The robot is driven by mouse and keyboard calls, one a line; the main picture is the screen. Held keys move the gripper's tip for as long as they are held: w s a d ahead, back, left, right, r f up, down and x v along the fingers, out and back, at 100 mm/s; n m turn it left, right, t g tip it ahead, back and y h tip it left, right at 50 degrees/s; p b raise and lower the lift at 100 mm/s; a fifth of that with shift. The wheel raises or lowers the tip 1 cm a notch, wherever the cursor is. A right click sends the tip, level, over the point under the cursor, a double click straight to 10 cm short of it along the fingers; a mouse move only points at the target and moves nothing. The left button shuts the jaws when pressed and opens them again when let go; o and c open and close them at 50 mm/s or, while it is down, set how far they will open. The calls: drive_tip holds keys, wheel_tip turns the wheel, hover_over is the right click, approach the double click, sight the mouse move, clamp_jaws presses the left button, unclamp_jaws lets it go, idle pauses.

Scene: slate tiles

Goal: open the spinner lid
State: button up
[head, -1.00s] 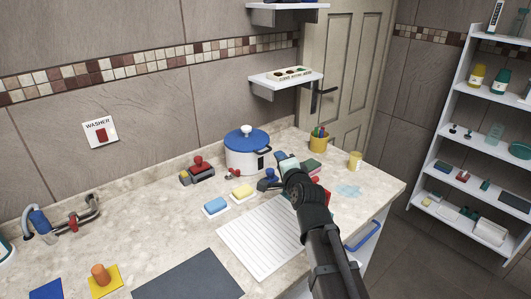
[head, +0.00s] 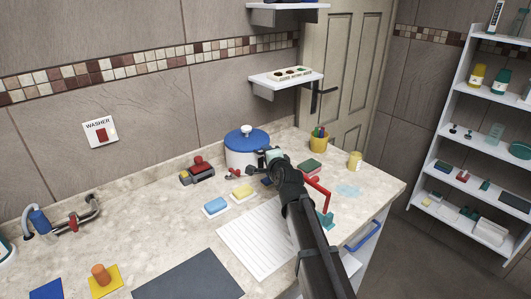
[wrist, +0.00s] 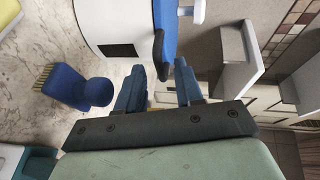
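The spinner is a white round pot (head: 238,159) with a blue lid (head: 245,139) and a white knob (head: 246,130). The lid sits on the pot and looks closed. My gripper (head: 265,157) is at the pot's right front side. In the wrist view my gripper (wrist: 158,82) has its two fingers apart, with nothing seen between them, close to the tab. I cannot tell whether they touch it.
A blue brush (wrist: 80,88) lies near the pot. A wall shelf (head: 286,82) hangs above to the right.

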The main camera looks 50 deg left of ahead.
drive_tip(key=shift+x, duration=1.45)
drive_tip(key=shift+c, duration=0.5)
drive_tip(key=shift+f, duration=0.1)
clamp_jaws()
